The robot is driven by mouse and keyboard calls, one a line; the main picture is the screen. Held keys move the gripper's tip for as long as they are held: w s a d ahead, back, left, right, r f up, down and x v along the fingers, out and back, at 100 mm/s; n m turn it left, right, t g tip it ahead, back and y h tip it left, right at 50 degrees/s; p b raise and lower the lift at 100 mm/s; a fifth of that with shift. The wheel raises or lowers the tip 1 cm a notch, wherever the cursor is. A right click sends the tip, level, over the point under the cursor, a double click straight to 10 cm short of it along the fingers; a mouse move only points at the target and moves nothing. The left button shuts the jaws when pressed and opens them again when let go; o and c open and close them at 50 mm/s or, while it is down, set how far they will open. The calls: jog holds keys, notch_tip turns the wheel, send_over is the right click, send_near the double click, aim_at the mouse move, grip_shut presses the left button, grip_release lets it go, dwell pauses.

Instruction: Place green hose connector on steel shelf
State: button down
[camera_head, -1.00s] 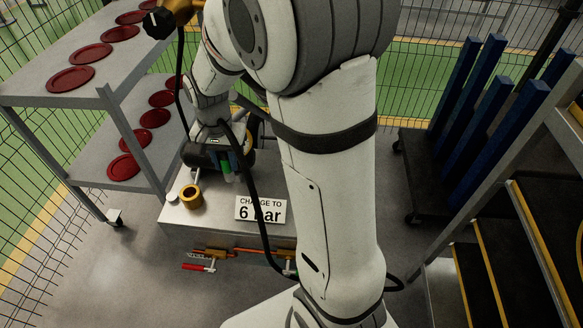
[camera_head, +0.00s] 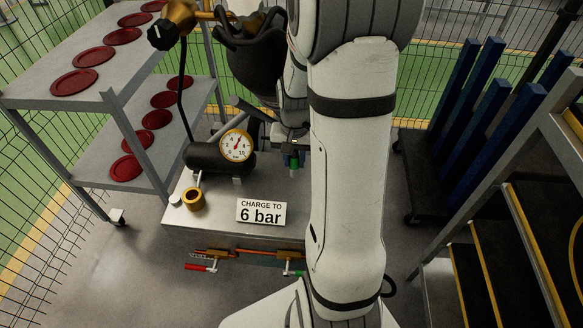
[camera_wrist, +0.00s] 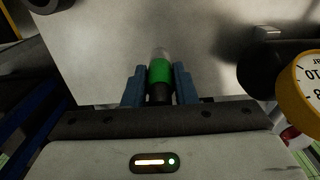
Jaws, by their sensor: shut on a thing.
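The green hose connector (camera_wrist: 160,72) is held between the two blue fingers of my gripper (camera_wrist: 159,88) in the wrist view. It has a green band and a pale, clear-looking tip. In the head view, my gripper (camera_head: 293,152) is right of the pressure gauge, and the green connector (camera_head: 294,162) hangs below it, over the steel-topped bench (camera_head: 275,195). I cannot tell the height of the gap to the surface. A grey two-level shelf unit (camera_head: 107,97) stands at the left. I cannot tell which of these surfaces is the steel shelf.
A black tank (camera_head: 203,158) with a gauge (camera_head: 236,146) stands on the bench, beside a brass ring (camera_head: 193,199) and a "6 bar" sign (camera_head: 261,212). Red plates (camera_head: 125,168) lie on the shelf unit. Blue posts (camera_head: 470,120) and steps (camera_head: 480,285) are at the right.

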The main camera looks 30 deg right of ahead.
aim_at(296, 168)
notch_tip(296, 168, down, 3)
jog(key=shift+s+r, duration=0.1)
jog(key=shift+r, duration=0.05)
jog(key=shift+d+f, duration=0.2)
jog(key=shift+f, duration=0.25)
jog(key=shift+f, duration=0.25)
jog(key=c, duration=1.2)
grip_release()
jog(key=shift+r, duration=0.1)
jog(key=shift+o, duration=0.2)
